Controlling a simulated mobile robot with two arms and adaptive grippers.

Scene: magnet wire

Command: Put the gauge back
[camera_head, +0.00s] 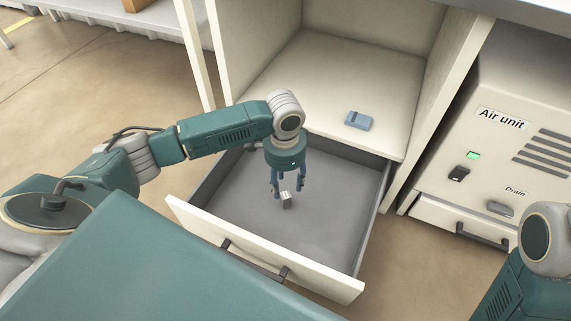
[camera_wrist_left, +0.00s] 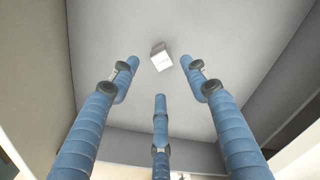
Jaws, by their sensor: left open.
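A small grey block (camera_head: 287,201) with a pale top face is inside the open drawer (camera_head: 325,215); it looks like the gauge, though no marking can be read. My left gripper (camera_head: 280,186) points down into the drawer, just above the block. Its three blue fingers are spread and empty. In the left wrist view the block (camera_wrist_left: 161,61) lies beyond the fingertips (camera_wrist_left: 160,85), apart from them, on the grey drawer floor. A flat blue-grey object (camera_head: 359,120) rests on the cabinet shelf above the drawer. My right gripper is out of view.
The cabinet shelf (camera_head: 330,75) is otherwise bare, with walls on both sides. The drawer's front panel (camera_head: 270,255) has dark handles. A beige air unit (camera_head: 510,130) with a green light stands to the right. The rest of the drawer floor is clear.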

